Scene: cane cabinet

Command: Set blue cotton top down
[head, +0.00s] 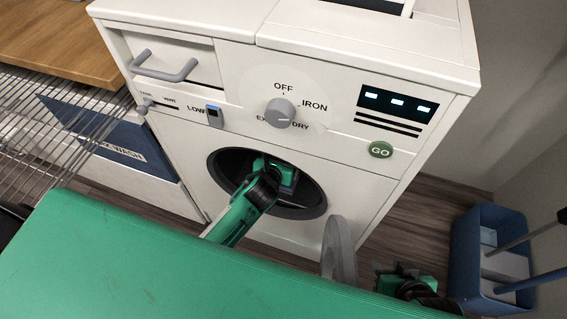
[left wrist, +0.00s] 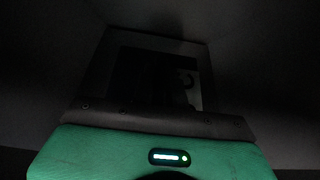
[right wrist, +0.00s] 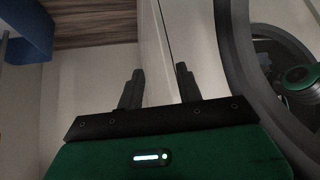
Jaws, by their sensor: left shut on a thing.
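My left arm reaches through the round opening (head: 222,165) of the white machine (head: 250,90). My left gripper (head: 286,176) is inside the dark drum and shut. In the left wrist view a dark, squarish flat shape (left wrist: 155,75) lies right in front of it. It is too dark there to make out colour or cloth, so the blue cotton top cannot be told clearly. My right gripper (head: 410,278) is low in front of the machine, to the right of the open door. Its two fingers are apart and empty in the right wrist view (right wrist: 158,88).
The grey round door (head: 339,252) stands open below the opening. A blue bin (head: 463,262) with boxes and handles stands on the floor at right. A wire rack (head: 60,115) and wooden top (head: 60,40) are at left. A green surface (head: 130,265) fills the lower left foreground.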

